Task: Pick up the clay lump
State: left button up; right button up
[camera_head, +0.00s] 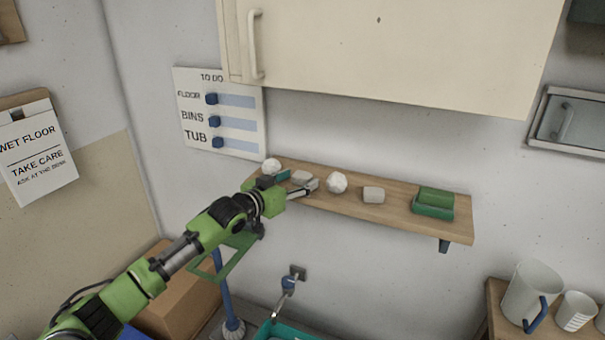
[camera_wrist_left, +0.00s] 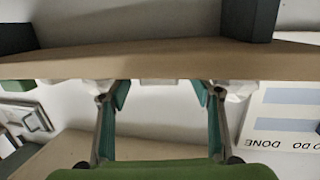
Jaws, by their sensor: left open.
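A wooden shelf (camera_head: 402,212) on the wall bears a row of small things. Two rounded, faceted white lumps, a left one (camera_head: 271,166) and a middle one (camera_head: 337,183), stand on it. A pale grey block (camera_head: 302,176) lies between them, and another grey block (camera_head: 373,194) lies further right. I cannot tell for sure which is the clay lump. My left gripper (camera_head: 300,187) is open at the shelf's front edge, by the first block. In the left wrist view, upside down, the open fingers (camera_wrist_left: 160,95) frame a pale sliver (camera_wrist_left: 157,82) behind the shelf edge. My right gripper is out of view.
A green block in a green dish (camera_head: 433,211) sits at the shelf's right end. A cream cabinet (camera_head: 390,50) hangs above, and a to-do board (camera_head: 235,128) hangs at left.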

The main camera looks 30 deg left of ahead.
pick_arm(q)
jog(key=shift+w+d+f, duration=0.1)
jog(key=shift+w+f, duration=0.1)
jog(key=shift+w, duration=0.5)
jog(key=c, duration=1.2)
jog(key=shift+r, duration=0.1)
jog(key=shift+c, duration=0.2)
